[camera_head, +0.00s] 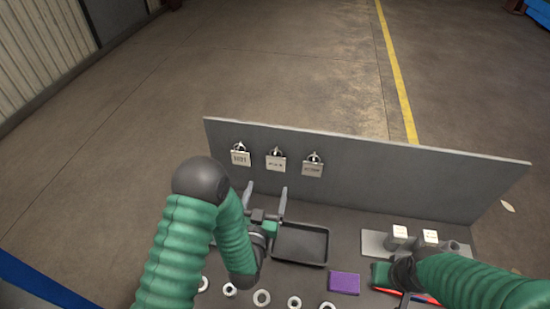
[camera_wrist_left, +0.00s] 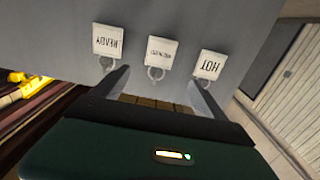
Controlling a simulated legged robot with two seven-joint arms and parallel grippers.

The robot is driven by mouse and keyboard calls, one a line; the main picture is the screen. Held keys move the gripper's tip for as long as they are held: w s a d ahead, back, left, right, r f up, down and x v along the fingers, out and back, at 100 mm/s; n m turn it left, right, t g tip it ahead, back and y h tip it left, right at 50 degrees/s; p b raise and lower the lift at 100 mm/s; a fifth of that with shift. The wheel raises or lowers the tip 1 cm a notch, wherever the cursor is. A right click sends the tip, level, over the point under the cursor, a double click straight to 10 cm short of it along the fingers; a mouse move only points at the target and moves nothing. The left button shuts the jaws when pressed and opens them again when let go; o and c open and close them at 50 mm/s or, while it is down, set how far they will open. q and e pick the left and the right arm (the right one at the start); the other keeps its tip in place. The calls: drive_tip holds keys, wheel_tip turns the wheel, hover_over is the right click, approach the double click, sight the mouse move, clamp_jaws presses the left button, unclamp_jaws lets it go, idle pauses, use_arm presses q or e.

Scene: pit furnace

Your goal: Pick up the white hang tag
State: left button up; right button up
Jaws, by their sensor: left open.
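Three white hang tags hang in a row by rings on the grey upright panel: a left tag (camera_head: 241,158), a middle tag (camera_head: 276,163) and a right tag (camera_head: 312,169). In the left wrist view they appear upside down: one reads READY (camera_wrist_left: 108,41), one reads HOT (camera_wrist_left: 209,65), and the middle one's (camera_wrist_left: 161,53) print is too small to read. My left gripper (camera_head: 265,197) is open and empty, below the left and middle tags. In the wrist view its fingertips (camera_wrist_left: 157,80) spread around the middle tag's ring. My right gripper (camera_head: 385,273) is low at right, its jaws unclear.
A dark empty tray (camera_head: 300,244) lies right of my left gripper. A purple block (camera_head: 344,283) and several pale rings (camera_head: 262,297) lie nearer. A grey rack with white-topped blocks (camera_head: 399,232) stands at right. The grey panel (camera_head: 420,178) closes the table's back.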

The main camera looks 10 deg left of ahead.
use_arm(q)
approach(275, 163)
drive_tip(key=w, duration=0.3)
drive_tip(key=w+p, duration=0.1)
drive_tip(key=w, duration=0.1)
drive_tip(key=w+p, duration=0.2)
drive_tip(key=shift+a+r, duration=0.1)
drive_tip(key=shift+r, duration=0.1)
drive_tip(key=shift+w+a+f, duration=0.1)
drive_tip(key=shift+w+a, duration=0.05)
drive_tip(key=shift+w, duration=0.25)
drive_tip(key=shift+w+d+f, duration=0.1)
drive_tip(key=shift+w+d, duration=0.05)
drive_tip(key=shift+d, duration=0.15)
drive_tip(key=shift+c, duration=0.3)
drive_tip(key=shift+d, duration=0.25)
drive_tip(key=c, duration=0.5)
drive_tip(key=shift+c, duration=1.1)
drive_tip(key=shift+a, duration=0.15)
drive_tip(key=c, duration=0.5)
drive_tip(key=shift+a, duration=0.2)
drive_tip(key=shift+c, duration=0.6)
use_arm(e)
drive_tip(key=r, duration=0.1)
drive_tip(key=w+r, duration=0.1)
drive_tip(key=r, duration=0.1)
